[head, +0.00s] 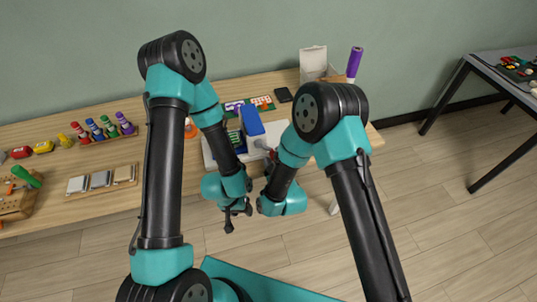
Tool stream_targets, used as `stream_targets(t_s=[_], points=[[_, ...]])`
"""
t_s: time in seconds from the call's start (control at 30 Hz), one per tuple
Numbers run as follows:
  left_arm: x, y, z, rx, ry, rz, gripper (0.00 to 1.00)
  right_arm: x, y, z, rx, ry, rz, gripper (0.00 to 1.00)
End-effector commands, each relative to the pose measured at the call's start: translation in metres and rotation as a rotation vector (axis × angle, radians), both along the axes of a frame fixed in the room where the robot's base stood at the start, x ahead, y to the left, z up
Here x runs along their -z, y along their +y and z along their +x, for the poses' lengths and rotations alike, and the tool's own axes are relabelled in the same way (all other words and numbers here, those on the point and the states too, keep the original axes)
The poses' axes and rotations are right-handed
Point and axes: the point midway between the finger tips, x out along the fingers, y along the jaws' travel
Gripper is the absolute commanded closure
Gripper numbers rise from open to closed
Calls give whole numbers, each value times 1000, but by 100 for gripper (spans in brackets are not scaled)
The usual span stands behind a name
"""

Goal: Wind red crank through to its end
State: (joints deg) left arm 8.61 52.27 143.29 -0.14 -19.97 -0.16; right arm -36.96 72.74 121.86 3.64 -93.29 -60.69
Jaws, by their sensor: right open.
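A white device (267,133) with a blue upright block (251,121) and a dark green panel sits on the wooden table behind my arms. I cannot clearly pick out the red crank; a small reddish and grey part shows at the device's front right, partly covered by my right gripper. My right gripper (269,158) is open, small in view, close to that part; I cannot tell whether they touch. My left gripper (232,219) points down in front of the table edge, apart from the device; its jaws are too small and dark to read.
On the wooden table (60,143) at left are several coloured pegs (103,129), a tray with three pale blocks (101,180) and a green-handled tool (27,177). A side table (505,75) is far right.

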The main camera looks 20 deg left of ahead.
Motion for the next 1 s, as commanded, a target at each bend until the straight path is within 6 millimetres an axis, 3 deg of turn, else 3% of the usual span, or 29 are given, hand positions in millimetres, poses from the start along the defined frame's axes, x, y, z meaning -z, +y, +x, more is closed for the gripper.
stream_targets(t_s=[0.17,0.47,1.0], points=[[0,0,0,0,0,0,48,0,3,12,8,1,0,47],[0,0,0,0,0,0,48,0,4,13,8,1,0,48],[0,0,0,0,0,0,48,0,3,12,8,1,0,100]])
